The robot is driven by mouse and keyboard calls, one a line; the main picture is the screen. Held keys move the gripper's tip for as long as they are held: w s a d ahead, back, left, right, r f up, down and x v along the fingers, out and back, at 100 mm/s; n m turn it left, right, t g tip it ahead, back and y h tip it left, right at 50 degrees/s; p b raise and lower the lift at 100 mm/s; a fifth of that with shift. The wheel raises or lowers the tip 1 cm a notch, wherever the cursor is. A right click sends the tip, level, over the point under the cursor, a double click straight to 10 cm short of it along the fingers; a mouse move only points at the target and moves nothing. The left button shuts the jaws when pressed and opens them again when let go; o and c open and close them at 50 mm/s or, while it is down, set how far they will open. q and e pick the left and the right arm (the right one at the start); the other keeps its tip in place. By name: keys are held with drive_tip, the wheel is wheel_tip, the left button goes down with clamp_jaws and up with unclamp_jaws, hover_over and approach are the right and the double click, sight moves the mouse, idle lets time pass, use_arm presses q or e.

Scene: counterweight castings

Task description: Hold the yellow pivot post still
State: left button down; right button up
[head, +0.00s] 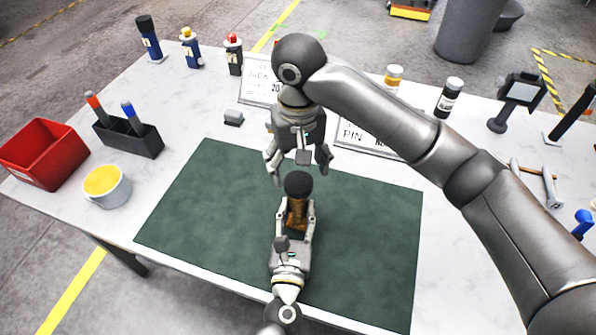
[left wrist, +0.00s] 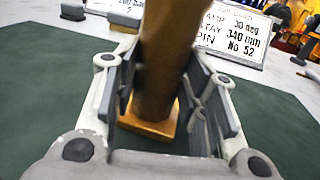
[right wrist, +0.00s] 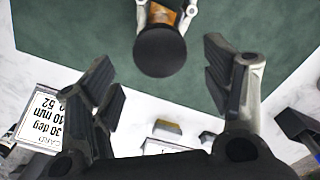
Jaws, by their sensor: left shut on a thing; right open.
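The yellow pivot post (head: 297,213) stands on the green mat (head: 190,205), with a black round cap (head: 298,183) on its top. My left gripper (head: 296,214) is shut on the post from the near side. In the left wrist view the post (left wrist: 170,60) rises between the fingers from a square yellow foot (left wrist: 152,122). My right gripper (head: 298,165) is open and empty, just beyond and above the cap. In the right wrist view the cap (right wrist: 160,51) lies ahead, between and past the open fingertips, apart from them.
Two printed cards (head: 260,82) (head: 365,138) lie behind the mat. A grey block (head: 233,118), a pen holder (head: 130,138), a white cup of yellow stuff (head: 107,187) and a red bin (head: 42,153) are at left. Several bottles line the back. The mat's left part is clear.

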sight(299, 181)
drive_tip(key=shift+r, duration=0.15)
drive_tip(key=shift+c, duration=0.2)
drive_tip(key=n, duration=0.2)
drive_tip(key=shift+w+a+r+n, duration=0.1)
drive_tip(key=shift+r+n, duration=0.2)
drive_tip(key=n, duration=0.2)
drive_tip(key=r+n, duration=0.1)
drive_tip(key=shift+n, duration=0.4)
drive_tip(key=n, duration=0.2)
drive_tip(key=r+n, duration=0.1)
drive_tip(key=n, duration=0.5)
drive_tip(key=shift+r+n, duration=0.35)
drive_tip(key=shift+n, duration=0.05)
drive_tip(key=shift+f, duration=0.1)
drive_tip(key=shift+f, duration=3.9)
drive_tip(key=shift+c, duration=0.5)
